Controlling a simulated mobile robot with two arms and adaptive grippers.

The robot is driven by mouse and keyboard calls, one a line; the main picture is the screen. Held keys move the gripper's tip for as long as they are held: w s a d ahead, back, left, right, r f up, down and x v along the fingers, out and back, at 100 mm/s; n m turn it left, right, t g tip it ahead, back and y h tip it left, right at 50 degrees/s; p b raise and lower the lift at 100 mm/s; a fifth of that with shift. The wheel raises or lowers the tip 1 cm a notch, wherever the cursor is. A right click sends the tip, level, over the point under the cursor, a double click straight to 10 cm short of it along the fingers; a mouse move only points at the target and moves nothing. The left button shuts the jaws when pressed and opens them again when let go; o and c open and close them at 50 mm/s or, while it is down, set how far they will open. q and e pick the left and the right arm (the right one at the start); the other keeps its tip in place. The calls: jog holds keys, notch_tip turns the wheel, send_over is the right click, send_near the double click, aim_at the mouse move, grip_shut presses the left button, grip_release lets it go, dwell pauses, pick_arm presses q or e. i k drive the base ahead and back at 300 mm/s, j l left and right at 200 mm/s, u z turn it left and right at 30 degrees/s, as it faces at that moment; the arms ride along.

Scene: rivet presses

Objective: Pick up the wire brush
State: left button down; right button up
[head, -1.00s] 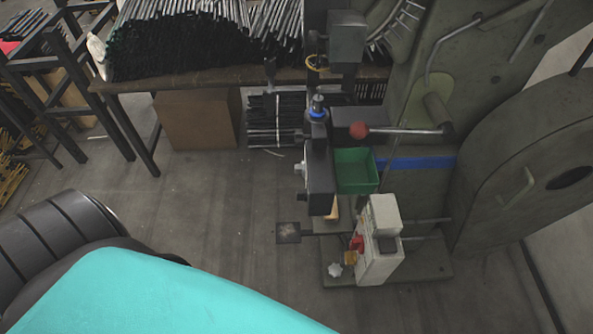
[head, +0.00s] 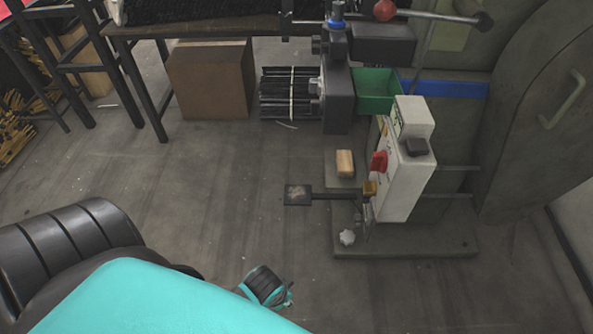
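A small tan wooden block (head: 345,163) sits on the foot of the press at centre right, behind the flat pedal. It may be the wire brush, but no bristles show and I cannot tell for sure. No other brush is recognisable. A teal and black part (head: 265,285) shows low in the middle, beyond the large teal arm link, and looks like part of my own arm. No gripper fingers can be made out, and nothing is seen to be held.
A pedal plate (head: 298,195) sticks out left from the press foot. A white control box (head: 405,165) with a red switch stands beside it. A green bin (head: 377,91) is above. A cardboard box (head: 211,80) lies under the bench. The floor at centre left is clear.

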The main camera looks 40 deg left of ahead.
aim_at(343, 158)
jog(key=j+z, duration=0.1)
jog(key=z, duration=0.5)
jog(key=j+z, duration=0.3)
jog(key=j, duration=0.15)
jog(key=k+j+z, duration=0.15)
jog(key=j+z, duration=0.2)
jog(key=k+j+z, duration=0.15)
jog(key=j+z, duration=0.15)
jog(key=j, duration=0.2)
